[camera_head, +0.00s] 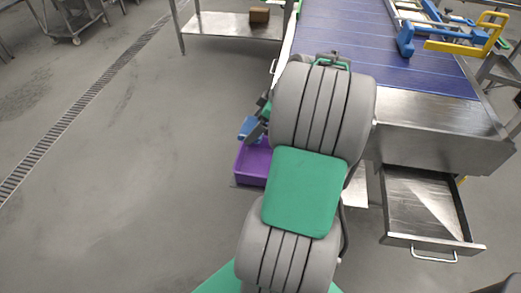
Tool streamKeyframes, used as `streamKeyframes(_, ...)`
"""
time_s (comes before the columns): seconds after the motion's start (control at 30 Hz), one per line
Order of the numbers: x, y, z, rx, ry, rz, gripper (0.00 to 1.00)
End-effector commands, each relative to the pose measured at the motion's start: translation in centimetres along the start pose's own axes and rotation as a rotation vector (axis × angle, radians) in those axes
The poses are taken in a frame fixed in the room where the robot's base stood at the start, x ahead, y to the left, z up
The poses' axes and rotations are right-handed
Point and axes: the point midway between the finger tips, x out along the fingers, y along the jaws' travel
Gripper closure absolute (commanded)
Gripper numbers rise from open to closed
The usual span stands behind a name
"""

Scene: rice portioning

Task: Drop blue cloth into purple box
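The purple box (249,163) stands on the floor left of my arm, and its right part is hidden behind the arm. The blue cloth (249,127) shows as a small blue patch at my gripper (256,131), over the box's far edge in the picture. My gripper is partly hidden by my large grey and green arm links. It seems shut on the cloth, which looks held above the box. The fingertips are small and dark, and the cloth's height over the box is hard to judge.
A blue conveyor belt (345,30) with a steel end stands at the right. An open steel drawer (425,205) juts out below it. A steel table (222,25) with a brown box (259,15) is at the back. The floor at left is clear, with a drain grate (75,105).

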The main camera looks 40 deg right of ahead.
Motion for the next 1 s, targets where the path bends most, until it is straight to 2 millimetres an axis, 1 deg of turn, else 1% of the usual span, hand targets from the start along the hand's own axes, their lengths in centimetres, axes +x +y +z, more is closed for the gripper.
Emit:
streamKeyframes(0.03,-1.6,0.6,1.0,-0.016,0.0,-0.015,0.48)
streamKeyframes(0.1,-2.2,0.9,2.3,-0.046,0.0,-0.028,0.48)
streamKeyframes(0.17,-2.3,1.0,3.0,-0.06,-0.001,-0.036,0.48)
streamKeyframes(0.27,-1.8,1.0,3.6,-0.069,-0.001,-0.039,0.48)
streamKeyframes(0.37,-0.7,1.0,4.1,-0.069,-0.002,-0.039,0.48)
streamKeyframes(0.63,2.6,1.0,6.0,-0.068,-0.002,-0.038,0.48)
streamKeyframes(0.73,3.1,1.0,6.2,-0.068,-0.002,-0.037,0.48)
streamKeyframes(0.97,3.0,1.0,6.2,-0.067,-0.002,-0.037,0.48)
streamKeyframes(1.0,3.0,1.0,6.2,-0.067,-0.002,-0.037,0.08)
